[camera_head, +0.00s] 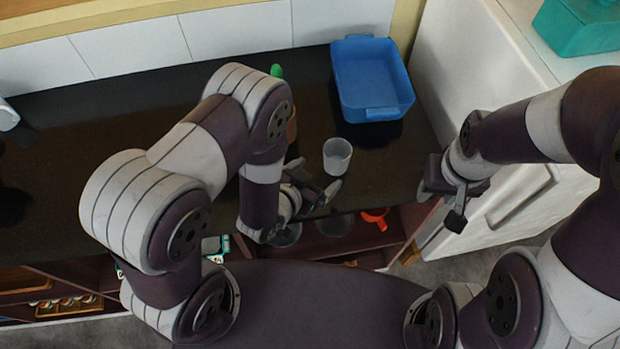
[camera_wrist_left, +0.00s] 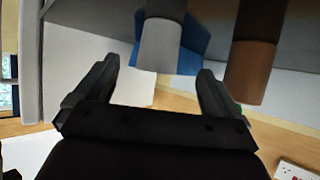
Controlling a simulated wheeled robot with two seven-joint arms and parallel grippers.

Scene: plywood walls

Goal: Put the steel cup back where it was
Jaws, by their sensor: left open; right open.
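The grey steel cup (camera_head: 337,158) stands upright on the dark counter, left of and in front of the blue bin. My left gripper (camera_head: 322,193) is open and empty at the counter's front edge, just in front of the cup and apart from it. In the left wrist view, which appears upside down, the cup (camera_wrist_left: 160,46) lies ahead between the two spread fingers of the left gripper (camera_wrist_left: 155,85). My right gripper (camera_head: 447,205) is open and empty at the right, near the white cabinet, away from the cup.
A blue bin (camera_head: 372,80) stands at the counter's back right. A brown pot (camera_wrist_left: 250,75) stands beside the cup, mostly hidden by my left arm in the head view. An open shelf below holds a red item (camera_head: 375,218). A white cabinet (camera_head: 505,125) borders the right.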

